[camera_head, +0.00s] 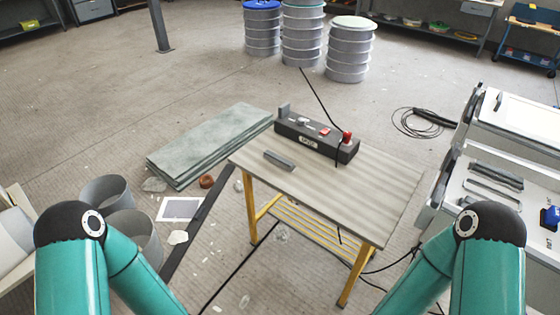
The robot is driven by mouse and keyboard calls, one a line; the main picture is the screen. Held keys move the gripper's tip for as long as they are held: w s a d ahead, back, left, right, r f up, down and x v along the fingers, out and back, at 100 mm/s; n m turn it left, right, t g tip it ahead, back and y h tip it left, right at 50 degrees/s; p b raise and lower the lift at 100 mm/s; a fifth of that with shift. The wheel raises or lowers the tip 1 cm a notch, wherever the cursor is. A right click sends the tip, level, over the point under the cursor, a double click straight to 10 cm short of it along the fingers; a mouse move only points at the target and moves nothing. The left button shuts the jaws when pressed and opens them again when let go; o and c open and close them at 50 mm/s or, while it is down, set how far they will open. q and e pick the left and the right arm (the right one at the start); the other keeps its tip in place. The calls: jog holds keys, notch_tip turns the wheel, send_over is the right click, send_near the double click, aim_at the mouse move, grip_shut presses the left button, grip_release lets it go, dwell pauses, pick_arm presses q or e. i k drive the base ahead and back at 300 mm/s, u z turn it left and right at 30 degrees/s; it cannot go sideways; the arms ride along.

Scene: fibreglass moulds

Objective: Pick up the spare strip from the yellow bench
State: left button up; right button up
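The yellow bench (335,190) stands ahead of me, with a pale striped top and yellow legs. A short dark grey strip (279,160) lies on its top near the left edge; I take it for the spare strip. Its fine shape is too small to tell. Behind it, a long dark control box (317,137) with a label and red buttons sits along the back edge, apart from the strip. My teal arm links show at the bottom left and bottom right. Neither gripper shows in this view, and nothing of mine touches the bench.
Greenish sheets (210,145) and a long dark bar (199,222) lie on the floor left of the bench. Grey buckets (107,191) stand at the left. A white drawer cabinet (500,190) stands close on the right. Cables cross the floor. Most of the bench top is clear.

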aim_at(286, 164)
jog(key=z, duration=0.05)
jog(key=k, duration=0.95)
jog(key=u, duration=0.95)
jog(key=i, duration=1.6)
jog(key=z, duration=0.3)
jog(key=i, duration=1.2)
jog(key=z, duration=0.7)
jog(key=k, duration=0.8)
jog(key=z, duration=0.3)
jog(key=i, duration=0.25)
jog(key=u, duration=0.1)
